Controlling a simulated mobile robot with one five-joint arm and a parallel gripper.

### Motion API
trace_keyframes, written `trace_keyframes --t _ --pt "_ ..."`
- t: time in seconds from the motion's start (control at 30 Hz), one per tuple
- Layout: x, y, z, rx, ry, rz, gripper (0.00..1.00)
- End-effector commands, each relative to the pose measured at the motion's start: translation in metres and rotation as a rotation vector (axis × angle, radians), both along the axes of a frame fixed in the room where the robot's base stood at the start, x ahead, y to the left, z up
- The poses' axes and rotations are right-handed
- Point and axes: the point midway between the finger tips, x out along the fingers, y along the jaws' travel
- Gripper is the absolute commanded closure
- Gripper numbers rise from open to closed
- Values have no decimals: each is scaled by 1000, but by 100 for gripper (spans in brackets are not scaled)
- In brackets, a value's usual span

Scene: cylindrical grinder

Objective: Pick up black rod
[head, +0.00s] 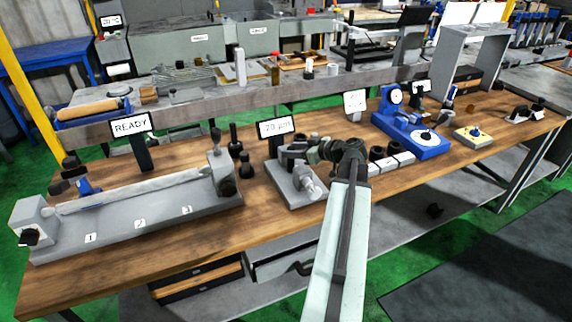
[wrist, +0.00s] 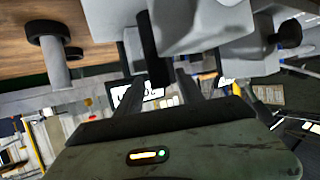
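In the wrist view a black rod (wrist: 153,48) points down the picture between the two dark fingers of my gripper (wrist: 157,75), with gaps showing at its sides. The fingers look open, and I cannot tell if either touches the rod. In the head view my gripper (head: 286,153) is above the grey fixture (head: 290,185) in the middle of the bench, in front of the "20 µm" display. I cannot pick out this rod for sure in the head view; my gripper and arm cover part of that spot.
A long grey bed (head: 140,215) marked 1, 2, 3 lies to the left, with dark upright pieces (head: 245,165) at its right end. The READY display (head: 130,123) stands behind it. A blue measuring device (head: 411,131) is on the right. Bare wood (head: 265,225) shows at the front.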

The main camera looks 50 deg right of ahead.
Motion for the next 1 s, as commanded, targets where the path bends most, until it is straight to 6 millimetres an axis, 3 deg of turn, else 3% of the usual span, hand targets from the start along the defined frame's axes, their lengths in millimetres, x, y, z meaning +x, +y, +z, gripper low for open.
trace_keyframes --t 0.03,0.13,1.0 --pt "0 0 0 0 0 0 73" --pt "0 0 0 0 0 0 100" --pt "-1 -1 0 0 1 -2 100"
